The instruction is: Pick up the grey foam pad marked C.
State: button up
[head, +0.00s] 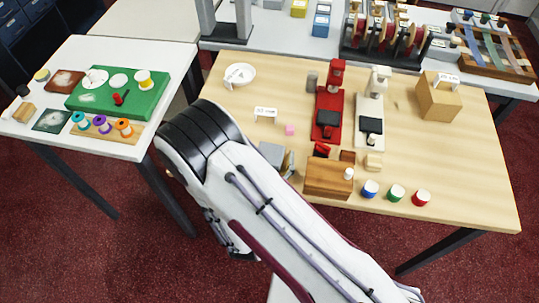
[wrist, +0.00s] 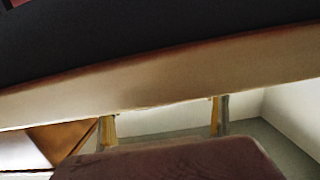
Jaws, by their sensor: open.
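No grey foam pad with a readable C shows in either view. A grey block-like thing (head: 273,156) sits at the table's near edge in the head view, partly hidden by my arm; I cannot tell what it is. In the wrist view, two upright yellowish-grey parts stand apart, which look like the fingertips of my gripper (wrist: 163,118). It is open, with nothing seen between them. In the head view my arm hides much of the near left table, and I cannot make out the fingertips.
A white side table (head: 110,55) stands left. A pale edge (wrist: 160,90) crosses the wrist view.

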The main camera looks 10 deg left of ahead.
aim_at(270, 153)
jog(key=c, duration=1)
jog(key=shift+r, duration=0.15)
jog(key=shift+r, duration=4.85)
